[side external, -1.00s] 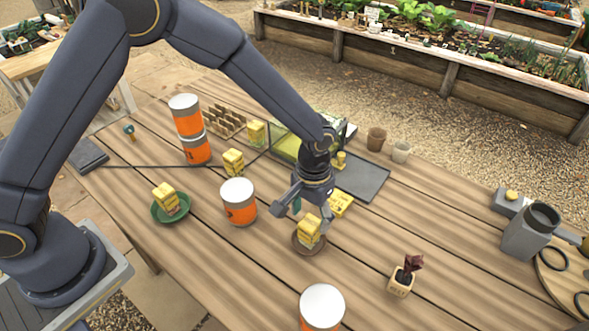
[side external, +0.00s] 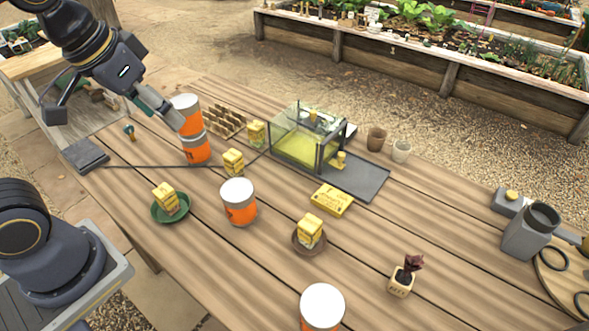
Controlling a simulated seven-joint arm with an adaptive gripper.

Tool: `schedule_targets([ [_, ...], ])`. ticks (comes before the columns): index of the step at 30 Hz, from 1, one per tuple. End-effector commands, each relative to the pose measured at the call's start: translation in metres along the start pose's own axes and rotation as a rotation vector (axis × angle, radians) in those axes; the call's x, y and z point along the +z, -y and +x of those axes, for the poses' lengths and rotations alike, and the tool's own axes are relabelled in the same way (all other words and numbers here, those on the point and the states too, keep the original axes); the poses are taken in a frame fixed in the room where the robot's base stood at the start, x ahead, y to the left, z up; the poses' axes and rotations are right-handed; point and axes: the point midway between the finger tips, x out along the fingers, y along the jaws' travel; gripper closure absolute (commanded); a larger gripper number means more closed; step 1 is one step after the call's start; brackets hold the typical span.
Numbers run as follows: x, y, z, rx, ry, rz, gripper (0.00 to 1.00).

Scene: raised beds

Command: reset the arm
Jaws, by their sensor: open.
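My gripper (side external: 115,112) is raised at the upper left in the side external view, above the far left end of the wooden table (side external: 250,280). Its fingers are spread and nothing is between them. One finger overlaps the upper of two stacked orange-and-white cans (side external: 196,148) in the picture; I cannot tell whether they touch.
A yellow box stands on a brown saucer (side external: 309,246), another on a green plate (side external: 171,213). A can (side external: 238,202), a flat yellow box (side external: 331,200), a glass case (side external: 300,140), a potted plant (side external: 402,277) and a front can (side external: 322,306) stand around.

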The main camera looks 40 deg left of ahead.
Motion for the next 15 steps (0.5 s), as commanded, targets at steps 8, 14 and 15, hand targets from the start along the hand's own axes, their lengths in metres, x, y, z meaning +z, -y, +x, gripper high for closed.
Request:
schedule_targets([
  [8,0.036,0.019,-0.016,-0.037,-0.079,0.002,0.33],
  [14,0.036,0.019,-0.016,-0.038,-0.079,0.003,0.33],
  [15,0.036,0.019,-0.016,-0.038,-0.08,0.003,0.33],
])
